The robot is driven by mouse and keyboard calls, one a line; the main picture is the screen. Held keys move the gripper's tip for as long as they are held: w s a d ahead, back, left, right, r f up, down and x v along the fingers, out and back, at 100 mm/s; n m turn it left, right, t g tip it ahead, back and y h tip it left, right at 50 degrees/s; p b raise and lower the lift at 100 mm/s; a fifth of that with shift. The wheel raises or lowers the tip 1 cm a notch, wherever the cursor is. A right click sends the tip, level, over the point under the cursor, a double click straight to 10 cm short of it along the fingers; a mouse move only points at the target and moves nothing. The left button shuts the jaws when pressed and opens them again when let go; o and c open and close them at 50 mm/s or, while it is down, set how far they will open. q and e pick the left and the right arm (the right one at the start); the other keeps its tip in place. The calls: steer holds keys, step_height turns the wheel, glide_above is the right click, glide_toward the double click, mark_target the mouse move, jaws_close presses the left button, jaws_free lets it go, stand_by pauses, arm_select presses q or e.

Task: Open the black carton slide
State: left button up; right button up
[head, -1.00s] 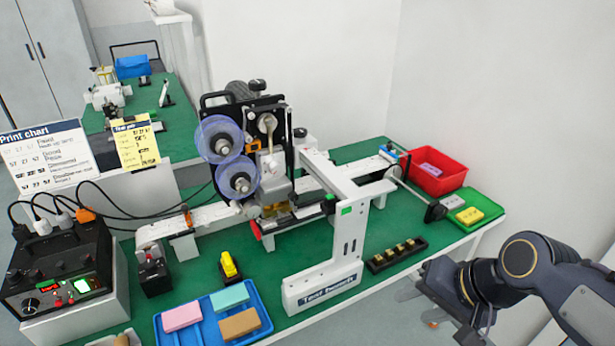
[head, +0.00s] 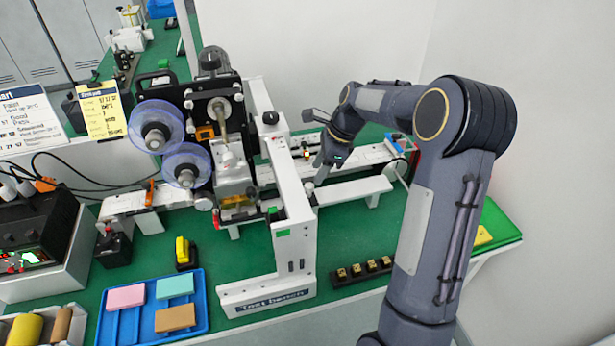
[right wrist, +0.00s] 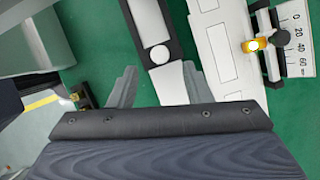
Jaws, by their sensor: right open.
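My right gripper (head: 322,168) is over the white conveyor, just behind and right of the white bench post (head: 292,230). In the right wrist view its two grey fingers (right wrist: 160,88) stand wide apart with nothing held; a white bar (right wrist: 170,84) shows in the gap, below them. A black-edged white part with a round white button (right wrist: 159,54) lies ahead of the fingers. A black slide rail with a yellow clamp (right wrist: 257,45) and a black knob sits beside a 0–60 scale (right wrist: 298,38) at right. I cannot tell which black part is the carton slide. My left gripper is not in view.
The coder with clear purple reels (head: 157,127) stands left of the post. A black strip of brass-coloured pieces (head: 364,269) lies in front, near my right arm. A blue tray (head: 135,325) with coloured blocks is at front left.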

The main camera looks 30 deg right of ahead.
mark_target(310, 185)
steer(key=shift+x, duration=2.7)
jaws_close()
